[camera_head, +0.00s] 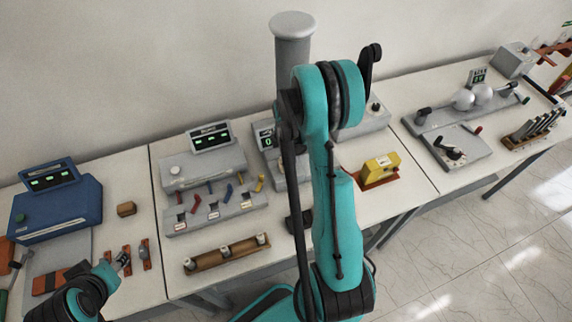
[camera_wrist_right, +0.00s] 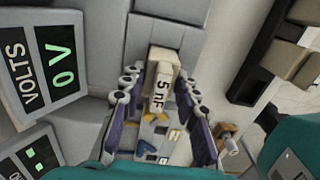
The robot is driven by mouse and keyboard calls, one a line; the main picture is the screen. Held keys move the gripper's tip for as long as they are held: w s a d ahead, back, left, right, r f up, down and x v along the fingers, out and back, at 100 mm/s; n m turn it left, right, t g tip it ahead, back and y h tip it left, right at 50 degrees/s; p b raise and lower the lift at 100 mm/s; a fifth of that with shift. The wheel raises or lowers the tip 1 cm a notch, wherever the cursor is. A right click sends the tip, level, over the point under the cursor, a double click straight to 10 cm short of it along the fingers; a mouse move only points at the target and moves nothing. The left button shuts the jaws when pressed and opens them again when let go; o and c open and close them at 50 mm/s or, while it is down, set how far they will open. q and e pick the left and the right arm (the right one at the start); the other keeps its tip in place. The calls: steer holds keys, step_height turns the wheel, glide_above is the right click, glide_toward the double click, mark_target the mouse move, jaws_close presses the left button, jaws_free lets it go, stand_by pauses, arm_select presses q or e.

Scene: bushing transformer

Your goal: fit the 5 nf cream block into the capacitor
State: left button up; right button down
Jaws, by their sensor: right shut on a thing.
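In the right wrist view the cream block (camera_wrist_right: 162,82), marked 5 nF, lies between the fingers of my right gripper (camera_wrist_right: 157,100), which is shut on it. The block lines up with a grey housing (camera_wrist_right: 165,35) that looks like part of the capacitor. I cannot tell whether the block is inside a slot or only above it. In the head view my right arm hides the gripper, the block and most of this device.
A volts display (camera_wrist_right: 52,62) reading 0 stands left of the block in the wrist view. A dark rack with beige blocks (camera_wrist_right: 288,60) is at the right. In the head view, a wooden rack with white pieces (camera_head: 228,253) and a yellow device (camera_head: 378,169) stand on the tables.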

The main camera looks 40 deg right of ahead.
steer(key=shift+f, duration=0.6)
steer(key=shift+f, duration=0.15)
steer(key=c, duration=1.1)
jaws_free()
steer(key=shift+c, duration=0.2)
